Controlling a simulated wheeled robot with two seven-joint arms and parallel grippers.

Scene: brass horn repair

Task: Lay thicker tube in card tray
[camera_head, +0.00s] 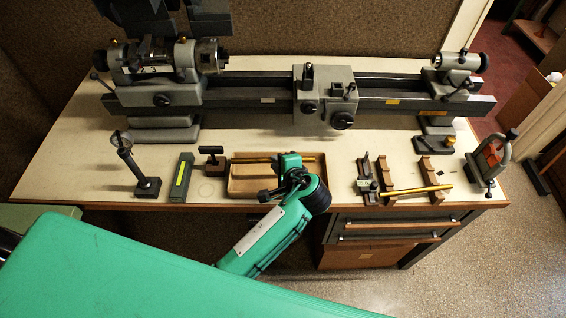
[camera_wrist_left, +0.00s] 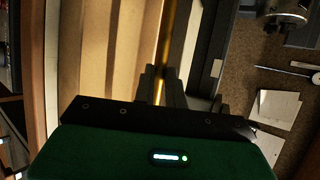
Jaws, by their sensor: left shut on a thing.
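A brass tube (camera_head: 248,160) lies level along the back side of the card tray (camera_head: 236,188), over or against its back wall; I cannot tell if it touches the tray. My left gripper (camera_head: 282,172) reaches over the tray from the front and is shut on this tube. In the left wrist view the tube (camera_wrist_left: 167,45) runs between the fingers (camera_wrist_left: 160,88), beside the tray's pale floor (camera_wrist_left: 95,60). The arm hides the tray's right part. A second brass tube (camera_head: 420,190) rests across wooden blocks (camera_head: 388,192) to the right. My right gripper is not in view.
A lathe (camera_head: 325,95) spans the back of the bench. A red-handled clamp (camera_head: 490,160) stands at the right edge.

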